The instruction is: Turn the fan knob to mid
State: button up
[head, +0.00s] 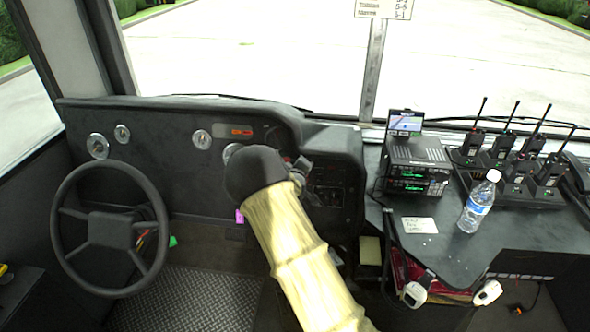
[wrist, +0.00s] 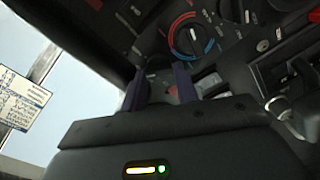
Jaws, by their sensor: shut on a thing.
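My gripper (wrist: 160,76) is at the dark dashboard panel in the wrist view, its two dark blue fingers a small gap apart. It is shut on what appears to be the fan knob, which is dark and mostly hidden between the fingers, so its setting cannot be read. Just right of the fingers is a round temperature dial (wrist: 186,38) with a blue and red arc. In the head view my gripper (head: 300,168) reaches the centre control panel, and my arm covers part of it.
A steering wheel (head: 110,230) stands at the left. A radio stack (head: 415,165), several handheld radios and a water bottle (head: 478,202) stand on the right console. A red triangle button (wrist: 173,90) and switches lie near the fingers.

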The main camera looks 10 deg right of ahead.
jog(key=shift+r, duration=0.15)
jog(key=o, duration=1)
